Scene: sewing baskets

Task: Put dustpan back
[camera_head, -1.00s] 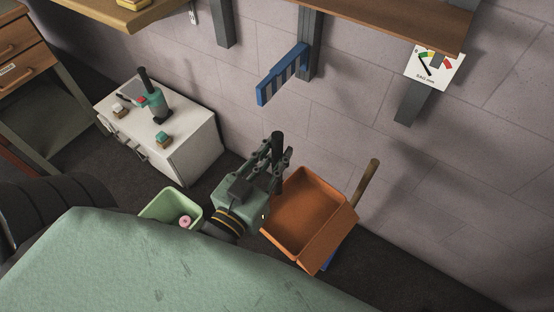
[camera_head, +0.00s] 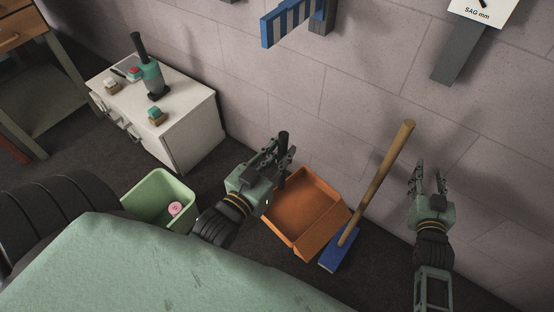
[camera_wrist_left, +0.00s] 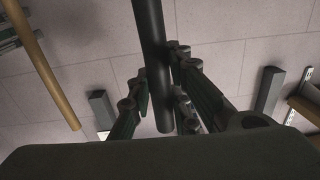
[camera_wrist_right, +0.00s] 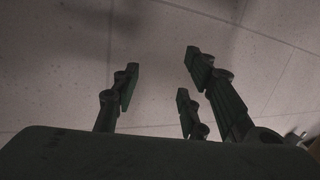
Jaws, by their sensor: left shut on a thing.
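The dustpan is an orange open pan (camera_head: 304,208) with a long black handle (camera_head: 283,140), tilted low near the wall. My left gripper (camera_head: 274,158) is shut on its handle; the handle also runs between the fingers in the left wrist view (camera_wrist_left: 151,60). Whether the pan touches the floor is unclear. A broom with a wooden handle (camera_head: 380,170) and blue head (camera_head: 341,252) stands tilted just right of the pan. My right gripper (camera_head: 428,172) is open and empty in front of the wall; its spread fingers show in the right wrist view (camera_wrist_right: 160,85).
A green bin (camera_head: 165,187) holding a pink item stands left of my left gripper. A white cabinet (camera_head: 195,135) with tools is behind it. A blue striped piece (camera_head: 290,22) is on the wall. A green covered surface (camera_head: 150,265) fills the foreground.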

